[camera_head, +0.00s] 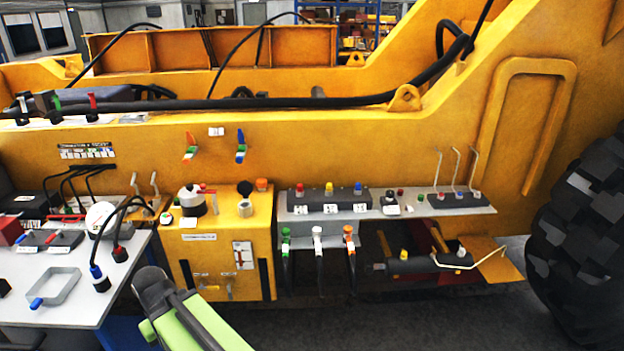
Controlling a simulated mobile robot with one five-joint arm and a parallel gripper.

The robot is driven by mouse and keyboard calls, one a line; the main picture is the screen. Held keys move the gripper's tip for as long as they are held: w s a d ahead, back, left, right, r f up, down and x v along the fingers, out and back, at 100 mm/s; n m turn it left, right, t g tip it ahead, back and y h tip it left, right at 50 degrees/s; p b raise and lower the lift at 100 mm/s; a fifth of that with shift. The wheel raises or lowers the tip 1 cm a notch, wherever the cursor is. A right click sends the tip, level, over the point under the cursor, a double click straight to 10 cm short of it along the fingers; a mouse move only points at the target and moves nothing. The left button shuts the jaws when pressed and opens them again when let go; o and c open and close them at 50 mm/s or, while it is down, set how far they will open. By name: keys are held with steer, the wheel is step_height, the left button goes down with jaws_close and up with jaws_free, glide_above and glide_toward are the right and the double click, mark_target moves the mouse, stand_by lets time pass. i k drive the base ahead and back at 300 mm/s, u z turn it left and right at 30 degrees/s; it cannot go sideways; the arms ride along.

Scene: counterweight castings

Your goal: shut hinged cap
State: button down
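A round black cap (244,188) stands raised on top of the yellow box in the middle. A pale filler neck (245,208) sits just in front of it. The cap looks tilted up and open, clear of the neck; its hinge is too small to make out. My arm shows at the bottom as a green and dark grey link, in front of the yellow box's lower left and well below the cap. No gripper fingers can be made out, and nothing of mine touches the cap.
The yellow box (220,262) also bears a white and black container (192,201) and an orange knob (261,184). A grey shelf (330,208) with coloured knobs adjoins it on the right. A white table (60,300) stands left. The floor in front is clear.

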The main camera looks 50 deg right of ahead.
mark_target(244, 188)
steer(key=z, duration=0.1)
steer(key=i, duration=1)
steer(key=z, duration=0.05)
